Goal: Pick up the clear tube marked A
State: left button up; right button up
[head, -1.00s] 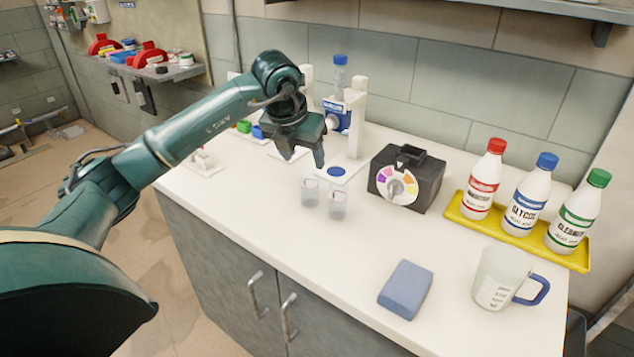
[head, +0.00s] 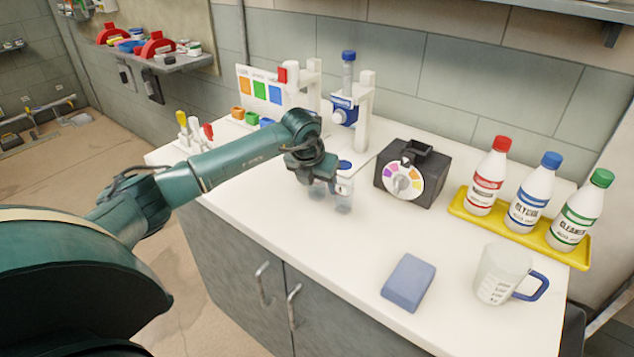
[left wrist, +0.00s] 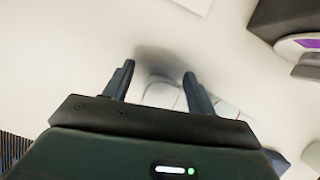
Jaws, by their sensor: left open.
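Two small clear tubes stand side by side near the front edge of the white counter. The right one (head: 344,198) shows below my left gripper (head: 322,184); the left one (head: 316,191) is partly hidden by it. I cannot read which is marked A. In the left wrist view my left gripper (left wrist: 159,73) is open, with its two fingers apart. A faint clear tube (left wrist: 160,92) shows between the fingers, and its lower part is hidden by the gripper body. I cannot tell whether the fingers touch it. My right gripper is not in view.
A black box with a coloured dial (head: 404,180) stands right of the tubes. Behind them is a white stand with a blue-capped tube (head: 347,70). A blue block (head: 408,283), a measuring jug (head: 501,272) and a yellow tray (head: 463,209) of bottles are farther right.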

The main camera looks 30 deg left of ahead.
pick_arm(q)
jog(key=c, duration=1.1)
jog(key=shift+r, duration=0.15)
